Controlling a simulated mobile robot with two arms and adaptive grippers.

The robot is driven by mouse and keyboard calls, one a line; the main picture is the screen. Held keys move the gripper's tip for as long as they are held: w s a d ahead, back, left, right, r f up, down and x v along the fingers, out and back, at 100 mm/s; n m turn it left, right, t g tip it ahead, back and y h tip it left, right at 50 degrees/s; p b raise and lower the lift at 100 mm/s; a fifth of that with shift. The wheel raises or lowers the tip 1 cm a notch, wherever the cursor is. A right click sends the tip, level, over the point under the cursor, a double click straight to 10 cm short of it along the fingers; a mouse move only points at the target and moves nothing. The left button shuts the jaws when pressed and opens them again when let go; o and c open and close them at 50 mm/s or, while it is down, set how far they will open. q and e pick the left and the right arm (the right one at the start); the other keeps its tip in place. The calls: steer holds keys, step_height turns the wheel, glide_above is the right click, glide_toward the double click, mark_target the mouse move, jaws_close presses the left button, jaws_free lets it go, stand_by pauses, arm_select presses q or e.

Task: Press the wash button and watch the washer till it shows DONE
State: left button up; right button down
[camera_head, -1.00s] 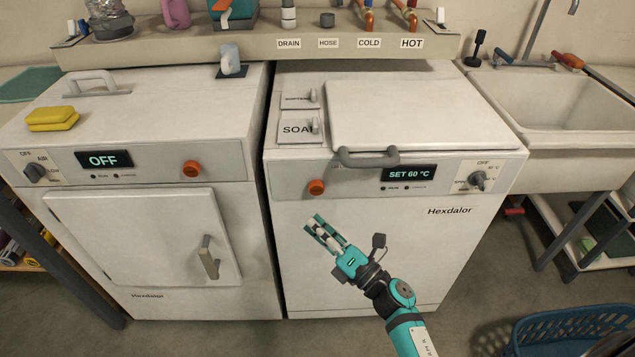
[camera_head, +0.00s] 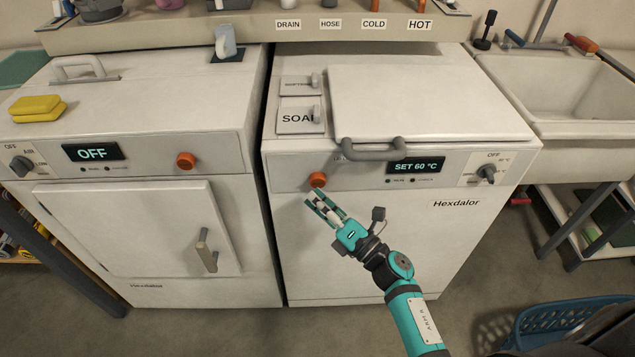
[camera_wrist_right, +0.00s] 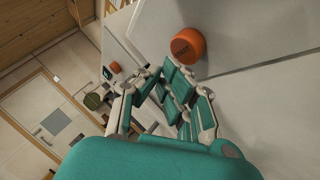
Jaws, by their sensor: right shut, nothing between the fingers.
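The washer (camera_head: 372,240) is the right-hand white machine, its lid shut and its display (camera_head: 415,166) reading SET 60 °C. Its orange button (camera_head: 317,180) is at the left of the front panel and also shows close by in the right wrist view (camera_wrist_right: 188,45). My right gripper (camera_head: 316,197) is shut and empty, its fingertips just below the button; I cannot tell whether they touch it. In the right wrist view the fingers (camera_wrist_right: 172,85) are beside and below the button. My left gripper is not in view.
The dryer-like machine (camera_head: 140,235) on the left reads OFF and has its own orange button (camera_head: 186,160). A sink (camera_head: 565,95) stands at the right, a blue basket (camera_head: 570,325) on the floor below. A labelled shelf (camera_head: 250,28) runs behind the machines.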

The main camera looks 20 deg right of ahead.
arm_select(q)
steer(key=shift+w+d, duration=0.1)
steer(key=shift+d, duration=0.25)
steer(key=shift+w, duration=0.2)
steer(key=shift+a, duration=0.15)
arm_select(e)
steer(key=shift+w, duration=0.15)
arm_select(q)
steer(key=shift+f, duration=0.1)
arm_select(e)
steer(key=shift+w+d, duration=0.1)
steer(key=shift+w, duration=0.2)
steer(key=shift+w, duration=0.15)
stand_by(0.4)
arm_select(q)
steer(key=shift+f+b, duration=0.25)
steer(key=shift+b, duration=0.15)
arm_select(e)
steer(key=shift+w+d, duration=0.25)
steer(key=shift+w, duration=0.4)
steer(key=shift+s, duration=0.15)
stand_by(0.4)
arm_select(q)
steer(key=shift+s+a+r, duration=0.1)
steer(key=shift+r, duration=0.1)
arm_select(e)
steer(key=shift+s+a, duration=0.2)
steer(key=shift+s, duration=0.35)
steer(key=shift+s+a, duration=0.15)
steer(key=shift+s, duration=0.4)
